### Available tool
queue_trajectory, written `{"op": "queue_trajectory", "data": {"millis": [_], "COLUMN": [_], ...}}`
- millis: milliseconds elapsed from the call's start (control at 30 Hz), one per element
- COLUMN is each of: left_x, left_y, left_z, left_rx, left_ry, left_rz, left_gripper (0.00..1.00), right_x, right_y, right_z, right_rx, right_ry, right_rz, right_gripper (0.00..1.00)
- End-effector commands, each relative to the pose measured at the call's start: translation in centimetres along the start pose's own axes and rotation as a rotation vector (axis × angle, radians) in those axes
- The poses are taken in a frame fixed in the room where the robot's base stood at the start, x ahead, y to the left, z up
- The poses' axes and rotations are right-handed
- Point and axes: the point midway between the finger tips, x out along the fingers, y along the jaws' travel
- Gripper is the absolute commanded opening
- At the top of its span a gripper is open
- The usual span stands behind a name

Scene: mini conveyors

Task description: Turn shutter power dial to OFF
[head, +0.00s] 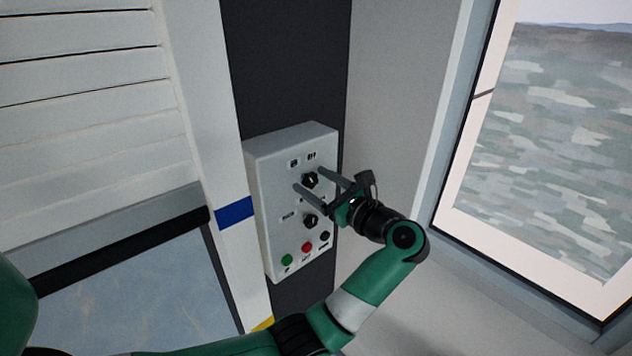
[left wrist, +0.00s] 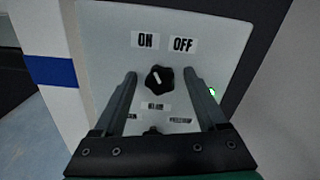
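The shutter power dial (head: 310,180) is a black knob near the top of a pale control box (head: 262,200) on a dark wall strip. In the left wrist view the dial (left wrist: 158,79) sits below the ON label (left wrist: 145,40) and the OFF label (left wrist: 183,45). Its light mark appears to point up and left, toward ON. My left gripper (head: 307,178) is open, with one finger on each side of the dial and a clear gap to it in the left wrist view (left wrist: 165,82). My right gripper is not in view.
A second black knob (head: 310,221) sits lower on the box, above green (head: 287,260), red (head: 307,247) and black (head: 324,236) buttons. A slatted shutter (head: 85,90) is at the left. A window (head: 560,130) is at the right.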

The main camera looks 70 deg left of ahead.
Motion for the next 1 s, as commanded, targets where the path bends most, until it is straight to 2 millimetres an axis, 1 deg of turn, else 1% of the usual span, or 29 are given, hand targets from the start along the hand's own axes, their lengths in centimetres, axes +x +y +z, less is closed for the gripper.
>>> {"op": "queue_trajectory", "data": {"millis": [33, 67, 100, 167, 200, 400, 767, 1000], "left_x": [-0.02, -0.03, -0.03, -0.04, -0.04, -0.05, -0.06, -0.07], "left_y": [0.00, 0.00, -0.01, -0.01, -0.01, 0.00, -0.01, -0.07], "left_z": [0.00, 0.00, 0.00, 0.01, 0.01, 0.02, 0.03, 0.06], "left_rx": [0.000, 0.000, 0.000, 0.000, 0.000, 0.000, 0.032, 0.149], "left_ry": [0.000, 0.000, 0.000, 0.000, 0.000, 0.000, 0.000, 0.000], "left_rz": [0.000, 0.000, 0.000, 0.000, 0.000, 0.000, 0.000, 0.001], "left_gripper": [0.66, 0.60, 0.53, 0.42, 0.35, 0.00, 0.00, 0.00], "right_x": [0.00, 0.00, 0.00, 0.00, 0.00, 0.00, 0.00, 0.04], "right_y": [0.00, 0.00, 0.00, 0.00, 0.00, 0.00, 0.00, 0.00], "right_z": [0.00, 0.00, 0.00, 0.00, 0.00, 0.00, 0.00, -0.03], "right_rx": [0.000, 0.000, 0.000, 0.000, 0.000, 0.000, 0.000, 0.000], "right_ry": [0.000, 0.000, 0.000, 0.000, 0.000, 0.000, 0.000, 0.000], "right_rz": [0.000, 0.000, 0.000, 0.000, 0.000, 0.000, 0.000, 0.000], "right_gripper": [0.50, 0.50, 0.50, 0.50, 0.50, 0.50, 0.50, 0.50]}}
